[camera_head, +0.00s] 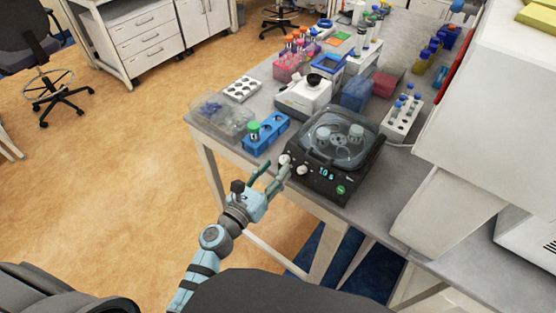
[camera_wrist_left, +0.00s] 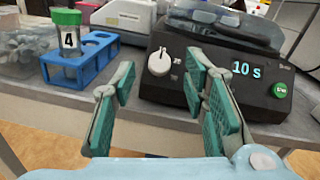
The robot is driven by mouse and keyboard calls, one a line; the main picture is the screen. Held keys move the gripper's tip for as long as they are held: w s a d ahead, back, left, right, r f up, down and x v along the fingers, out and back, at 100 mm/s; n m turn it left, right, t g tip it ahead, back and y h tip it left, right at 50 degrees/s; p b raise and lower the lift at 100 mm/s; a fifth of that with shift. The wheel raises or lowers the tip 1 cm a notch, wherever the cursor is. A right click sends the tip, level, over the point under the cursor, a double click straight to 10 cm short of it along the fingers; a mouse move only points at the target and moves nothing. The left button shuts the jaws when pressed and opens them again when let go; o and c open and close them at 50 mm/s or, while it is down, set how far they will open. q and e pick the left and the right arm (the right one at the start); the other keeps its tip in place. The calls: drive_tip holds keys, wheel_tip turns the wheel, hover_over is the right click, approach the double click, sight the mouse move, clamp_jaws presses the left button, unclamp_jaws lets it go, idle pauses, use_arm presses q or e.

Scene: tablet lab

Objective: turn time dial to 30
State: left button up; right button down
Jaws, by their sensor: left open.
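A black thermo-mixer or centrifuge-like device (camera_head: 334,150) with a clear lid stands at the table's front edge. Its front panel has two white dials, a left one (camera_head: 284,160) and a right one (camera_head: 302,170). The display (camera_wrist_left: 246,69) reads "10 s", and a green button (camera_wrist_left: 280,90) sits to its right. My left gripper (camera_head: 273,173) is open in front of the panel. In the left wrist view one white dial (camera_wrist_left: 159,62) shows between the fingers, beyond their tips; the other is not visible there, perhaps behind the right finger. My right gripper is not in view.
A blue rack (camera_head: 265,133) with a green-capped tube (camera_wrist_left: 67,33), labelled 4, stands left of the device. A clear box (camera_head: 222,112) is farther left. A white tube rack (camera_head: 402,118) stands to the right. Open floor lies left of the table.

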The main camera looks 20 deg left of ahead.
sight(284, 160)
use_arm(q)
drive_tip(key=shift+x, duration=1.3)
drive_tip(key=shift+c, duration=0.5)
clamp_jaws()
